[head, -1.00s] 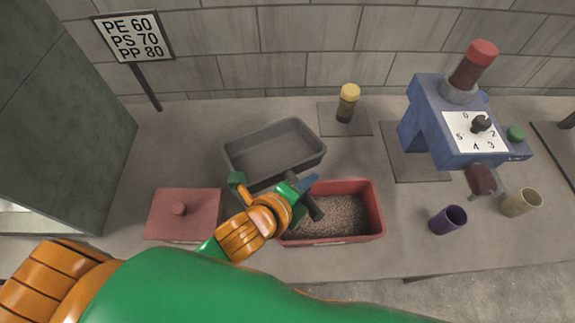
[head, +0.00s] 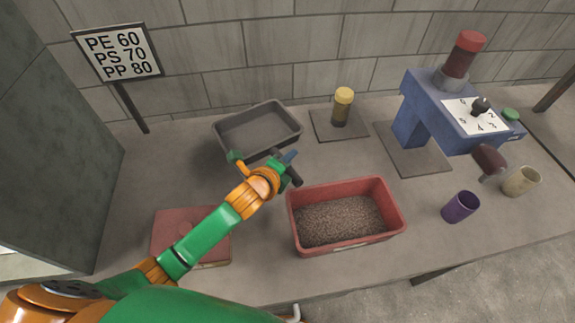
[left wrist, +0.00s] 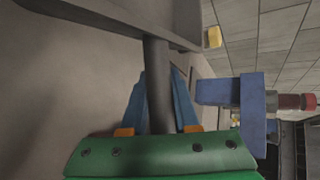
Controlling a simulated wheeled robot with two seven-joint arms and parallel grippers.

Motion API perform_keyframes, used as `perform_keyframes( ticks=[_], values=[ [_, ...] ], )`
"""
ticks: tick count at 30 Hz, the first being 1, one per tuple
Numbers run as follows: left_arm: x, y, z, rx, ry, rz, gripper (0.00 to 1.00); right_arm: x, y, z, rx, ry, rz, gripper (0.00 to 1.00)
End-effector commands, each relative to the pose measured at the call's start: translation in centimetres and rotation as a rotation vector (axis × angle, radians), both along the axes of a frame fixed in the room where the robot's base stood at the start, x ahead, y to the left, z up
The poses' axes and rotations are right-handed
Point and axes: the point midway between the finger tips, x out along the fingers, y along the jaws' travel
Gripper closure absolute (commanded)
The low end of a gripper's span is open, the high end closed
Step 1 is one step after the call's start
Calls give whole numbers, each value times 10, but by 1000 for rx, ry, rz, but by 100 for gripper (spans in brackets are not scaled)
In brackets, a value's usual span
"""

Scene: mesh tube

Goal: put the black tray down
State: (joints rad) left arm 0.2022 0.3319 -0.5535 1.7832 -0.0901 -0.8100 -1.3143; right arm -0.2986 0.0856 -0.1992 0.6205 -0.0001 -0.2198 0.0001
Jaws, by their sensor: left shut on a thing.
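The black tray (head: 222,133) is a dark grey, empty, open rectangular tray, upright at the back of the table, left of the yellow-capped bottle. My left gripper (head: 284,168) is at its near right side, shut on the tray's dark handle. In the left wrist view the handle (left wrist: 158,85) stands between the blue fingers, and the tray's side (left wrist: 115,22) fills the top. I cannot tell whether the tray's bottom touches the table. My right gripper is not in view.
A red tray of brown pellets (head: 392,232) stands in front, right of my left arm. A red lid with a knob (head: 165,230) is at left. A yellow-capped bottle (head: 342,106), blue machine (head: 437,110), purple cup (head: 460,207) and beige cup (head: 521,181) stand to the right.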

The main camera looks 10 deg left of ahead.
Motion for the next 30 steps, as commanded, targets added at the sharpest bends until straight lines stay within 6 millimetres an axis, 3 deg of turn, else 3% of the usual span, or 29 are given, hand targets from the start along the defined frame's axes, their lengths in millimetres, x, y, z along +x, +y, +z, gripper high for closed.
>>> perform_keyframes(
  ticks=[4,25,26,28,30],
  values=[
    [-1,-1,-19,0,1,-1,100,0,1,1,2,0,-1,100],
    [-1,-1,-31,1,0,-3,100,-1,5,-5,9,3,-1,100],
    [-1,-1,-31,1,1,-2,63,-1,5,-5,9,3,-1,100],
    [-1,-1,-31,0,1,-2,44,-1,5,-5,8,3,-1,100],
    [-1,-1,-31,0,1,-2,41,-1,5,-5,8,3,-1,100]
  ],
)
